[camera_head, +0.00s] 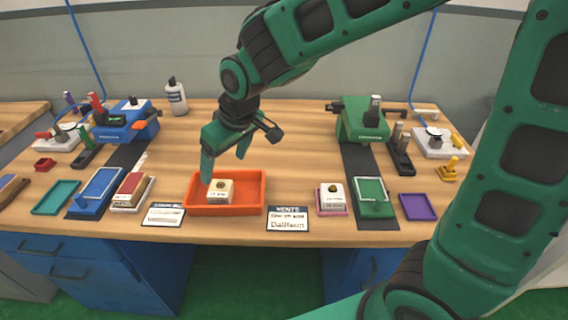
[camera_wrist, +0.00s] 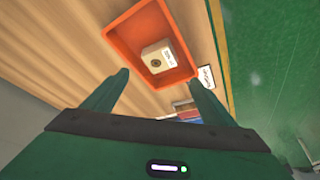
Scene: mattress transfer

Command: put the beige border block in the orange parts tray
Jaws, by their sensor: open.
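The orange parts tray (camera_head: 250,208) sits at the middle of the workbench, near its front edge. A beige block (camera_head: 219,192) with a dark round spot on top and a printed label lies inside the tray, toward its left side. The tray (camera_wrist: 122,25) and the block (camera_wrist: 158,57) also show in the wrist view, ahead of my fingers. My gripper (camera_head: 226,172) is open and empty above the tray, its fingers apart from the block. The wrist view shows the two fingers (camera_wrist: 160,85) spread wide.
A similar pale block (camera_head: 332,197) stands on a pink base right of the tray. A white sign (camera_head: 288,217) and a label card (camera_head: 164,215) lie at the front. Blue (camera_head: 97,186) and green (camera_head: 371,194) trays flank the middle. The wood behind the orange tray is clear.

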